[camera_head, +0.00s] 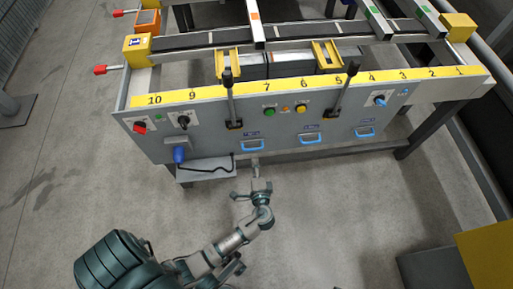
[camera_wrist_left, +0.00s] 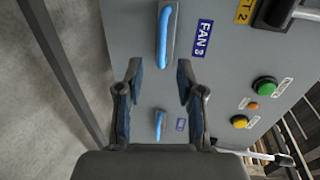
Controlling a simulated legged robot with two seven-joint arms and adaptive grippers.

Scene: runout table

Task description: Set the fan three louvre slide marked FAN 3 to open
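The FAN 3 label (camera_wrist_left: 203,38) is on the grey panel in the left wrist view. Beside it is a blue louvre handle (camera_wrist_left: 166,35) on a light plate. It appears beyond my left gripper's fingertips, with no contact visible. In the head view, the leftmost blue handle (camera_head: 252,146) on the panel's lower part seems to be the same one. My left gripper (camera_head: 249,179) is just below it in the head view. In the left wrist view, its fingers (camera_wrist_left: 158,78) are spread, with nothing held. My right gripper is not in view.
Other blue handles (camera_head: 310,140) (camera_wrist_left: 159,122) sit along the panel. Green (camera_wrist_left: 265,88) and yellow (camera_wrist_left: 240,121) buttons are nearby. Two black levers (camera_head: 231,98) stick up from the panel. A grey ledge (camera_head: 205,172) with a black cable juts out at left. The floor in front is clear.

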